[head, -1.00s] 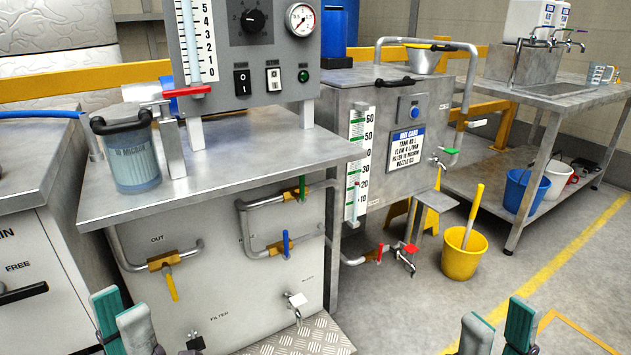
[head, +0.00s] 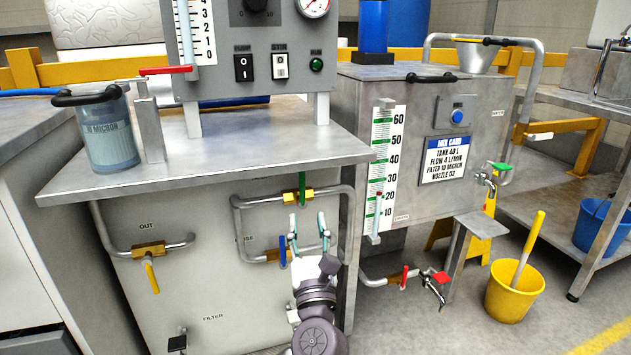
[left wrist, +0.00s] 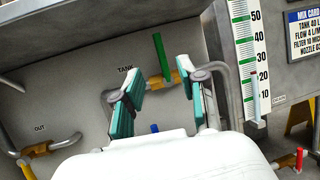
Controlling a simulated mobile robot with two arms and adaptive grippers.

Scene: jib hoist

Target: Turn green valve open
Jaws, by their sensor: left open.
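The green valve is on the pipe at the upper right of the cabinet front, with an upright green lever (head: 302,187) and a brass body (head: 292,196). The lever stands across the roughly horizontal pipe. In the left wrist view the green lever (left wrist: 162,57) shows ahead, with its lower end between my fingertips in the picture. My left gripper (head: 308,234) is open, with nothing between its fingers, in front of and below the valve; its two teal fingers also show in the left wrist view (left wrist: 162,92). My right gripper is out of view.
A blue lever (head: 283,250) hangs on the lower pipe just left of my gripper. A yellow lever (head: 151,274) is at the OUT pipe. The tabletop (head: 240,150) overhangs the valve. A tank (head: 350,110) and a yellow bucket (head: 510,295) stand to the right.

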